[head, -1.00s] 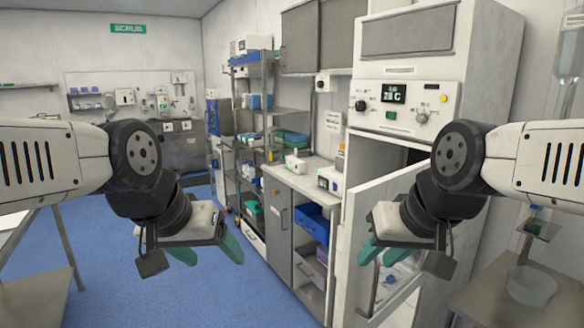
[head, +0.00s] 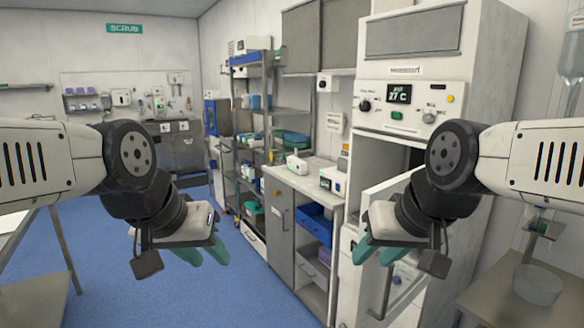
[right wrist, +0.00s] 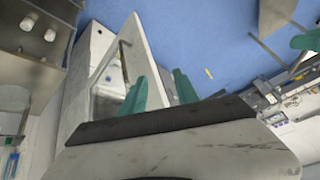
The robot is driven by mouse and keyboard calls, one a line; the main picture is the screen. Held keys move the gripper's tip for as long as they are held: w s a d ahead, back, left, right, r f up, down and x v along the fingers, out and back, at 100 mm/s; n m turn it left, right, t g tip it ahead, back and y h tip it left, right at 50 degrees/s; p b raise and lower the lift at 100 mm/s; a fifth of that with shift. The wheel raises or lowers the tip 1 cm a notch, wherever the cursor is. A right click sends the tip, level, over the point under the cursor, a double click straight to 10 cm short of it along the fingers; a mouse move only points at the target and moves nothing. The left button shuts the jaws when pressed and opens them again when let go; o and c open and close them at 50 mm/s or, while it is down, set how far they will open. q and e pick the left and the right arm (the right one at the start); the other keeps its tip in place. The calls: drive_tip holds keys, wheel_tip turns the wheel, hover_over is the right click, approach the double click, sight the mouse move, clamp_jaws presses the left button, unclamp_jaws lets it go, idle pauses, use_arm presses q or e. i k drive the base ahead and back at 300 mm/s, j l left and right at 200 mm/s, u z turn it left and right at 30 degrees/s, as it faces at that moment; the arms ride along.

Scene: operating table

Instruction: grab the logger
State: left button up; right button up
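I cannot tell for certain which thing is the logger. Two small white devices stand on the counter beside the tall cabinet: one with a raised top (head: 296,163) and a boxy one with a dark and green face (head: 333,180). My left gripper (head: 203,256) is open and empty above the floor, left of the counter. My right gripper (head: 378,252) is open and empty in front of the tall cabinet; its spread teal fingers also show in the right wrist view (right wrist: 162,92). Neither gripper touches anything.
The tall white cabinet (head: 400,118) has a 27 C display and its door (head: 396,190) stands open near my right arm. A wire shelf rack (head: 262,120) stands behind the counter (head: 300,182). A metal table with a clear bowl (head: 538,284) is at right. Blue floor (head: 240,295) is free.

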sight(293, 162)
drive_tip(key=i+j, duration=0.2)
drive_tip(key=j, duration=0.15)
drive_tip(key=i+j, duration=0.15)
drive_tip(key=j, duration=0.25)
drive_tip(key=i+j+z, duration=0.1)
drive_tip(key=j, duration=0.25)
drive_tip(key=i+j, duration=0.25)
drive_tip(key=i+z, duration=0.1)
drive_tip(key=i, duration=0.5)
drive_tip(key=i+j+z, duration=0.1)
drive_tip(key=i, duration=0.55)
drive_tip(key=i+j+z, duration=0.1)
drive_tip(key=i, duration=0.5)
drive_tip(key=i+l, duration=0.2)
drive_tip(key=i, duration=0.2)
drive_tip(key=i+l, duration=0.15)
drive_tip(key=i, duration=0.2)
